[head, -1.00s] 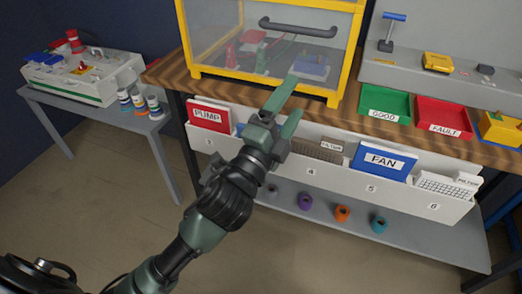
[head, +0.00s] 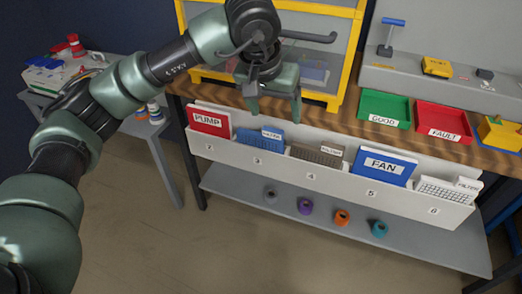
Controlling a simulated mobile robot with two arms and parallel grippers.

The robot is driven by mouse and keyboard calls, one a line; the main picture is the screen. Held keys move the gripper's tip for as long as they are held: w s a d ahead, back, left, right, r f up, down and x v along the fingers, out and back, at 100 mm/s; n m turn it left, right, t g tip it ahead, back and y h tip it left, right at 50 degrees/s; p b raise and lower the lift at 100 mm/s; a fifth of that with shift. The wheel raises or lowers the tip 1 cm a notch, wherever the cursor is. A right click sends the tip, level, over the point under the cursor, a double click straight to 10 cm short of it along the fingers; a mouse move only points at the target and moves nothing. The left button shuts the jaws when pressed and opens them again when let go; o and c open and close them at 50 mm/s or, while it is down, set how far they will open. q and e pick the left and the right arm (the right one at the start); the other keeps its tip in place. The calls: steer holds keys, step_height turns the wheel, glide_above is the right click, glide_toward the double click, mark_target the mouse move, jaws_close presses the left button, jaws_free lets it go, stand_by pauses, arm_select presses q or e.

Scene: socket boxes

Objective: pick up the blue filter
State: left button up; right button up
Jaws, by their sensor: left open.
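The blue filter (head: 258,139) stands in slot 3 of the white rack (head: 239,157) on the front of the workbench. It has a white FILTER label at its top edge. My left gripper (head: 275,112) is open and empty, pointing down just above the blue filter, with its two fingers apart. It does not appear to touch the filter. My right gripper is not in view.
The rack also holds a red PUMP card (head: 209,121), a grey-brown filter (head: 316,155), a blue FAN card (head: 384,166) and a white filter (head: 449,188). A yellow-framed case (head: 346,70) stands behind my gripper. Green (head: 384,108) and red (head: 443,121) trays sit right.

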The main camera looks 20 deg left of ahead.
mark_target(273, 129)
arm_select(q)
steer(key=x, duration=0.2)
steer(key=a+x, duration=0.1)
steer(key=x, duration=0.2)
steer(key=b+x, duration=0.1)
steer(key=x, duration=0.1)
steer(key=shift+w+a+f, duration=0.1)
steer(key=shift+a+f, duration=0.1)
steer(key=shift+a, duration=0.15)
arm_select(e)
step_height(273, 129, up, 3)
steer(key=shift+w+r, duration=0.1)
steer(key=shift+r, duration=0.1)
arm_select(q)
steer(key=c, duration=1.4)
